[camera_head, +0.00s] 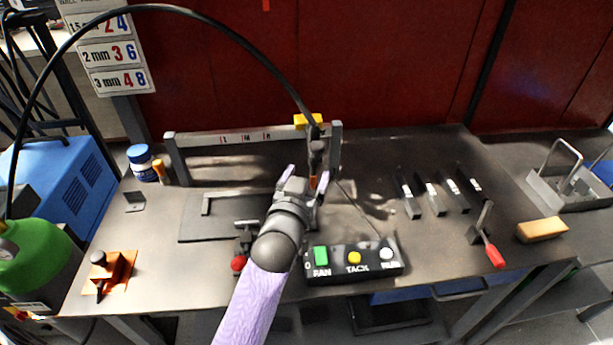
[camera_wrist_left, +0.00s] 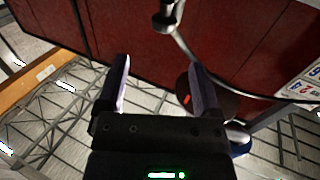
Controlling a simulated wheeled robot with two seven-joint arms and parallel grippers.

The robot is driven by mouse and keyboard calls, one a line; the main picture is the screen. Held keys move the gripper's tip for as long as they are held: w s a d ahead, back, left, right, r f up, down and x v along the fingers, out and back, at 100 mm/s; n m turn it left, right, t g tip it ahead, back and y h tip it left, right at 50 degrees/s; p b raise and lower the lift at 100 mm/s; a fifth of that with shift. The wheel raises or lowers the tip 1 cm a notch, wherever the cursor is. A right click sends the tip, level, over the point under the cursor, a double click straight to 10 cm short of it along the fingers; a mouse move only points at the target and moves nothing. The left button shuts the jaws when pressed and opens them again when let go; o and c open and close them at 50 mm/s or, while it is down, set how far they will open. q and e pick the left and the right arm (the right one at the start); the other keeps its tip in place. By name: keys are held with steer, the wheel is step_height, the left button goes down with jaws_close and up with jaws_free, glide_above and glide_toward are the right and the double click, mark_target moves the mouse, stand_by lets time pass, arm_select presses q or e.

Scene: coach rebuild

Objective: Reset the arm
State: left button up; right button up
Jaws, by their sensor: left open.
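My left gripper (camera_head: 308,177) is raised over the middle of the workbench (camera_head: 440,260), with its fingers pointing away from me. Its two fingers stand apart with nothing between them in the left wrist view (camera_wrist_left: 160,80). The purple-sleeved arm comes up from the bottom of the head view and hides part of the bench. A black welding torch (camera_head: 317,150) on a cable hangs just beyond the gripper; I cannot tell whether they touch. My right gripper is not in view.
A control box (camera_head: 354,273) with green, yellow and white buttons sits right of my arm. A grey rail frame (camera_head: 230,138) stands behind. Dark metal bars (camera_head: 432,196), a red-handled clamp (camera_head: 487,240) and a yellow block (camera_head: 541,230) lie right. An orange fixture (camera_head: 112,270) is left.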

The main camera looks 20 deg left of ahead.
arm_select(q)
steer(key=s+d+f+m+g+h, duration=0.15)
steer(key=s+f+g, duration=0.3)
steer(key=s, duration=0.45)
steer(key=s+d+f+m+g, duration=0.1)
steer(key=s+d+f+g, duration=0.15)
steer(key=s+g, duration=0.45)
steer(key=s+d+f+m+g+h, duration=0.1)
steer(key=s+f+g, duration=0.3)
steer(key=s, duration=0.8)
steer(key=s+f+b, duration=0.3)
steer(key=f, duration=2.1)
steer(key=s+a+f+g+b, duration=0.1)
steer(key=s+a+f, duration=0.2)
steer(key=s+f, duration=0.7)
steer(key=shift+s+a+m+g+b, duration=0.25)
steer(key=shift+s+m+g+b, duration=0.1)
steer(key=shift+s, duration=0.85)
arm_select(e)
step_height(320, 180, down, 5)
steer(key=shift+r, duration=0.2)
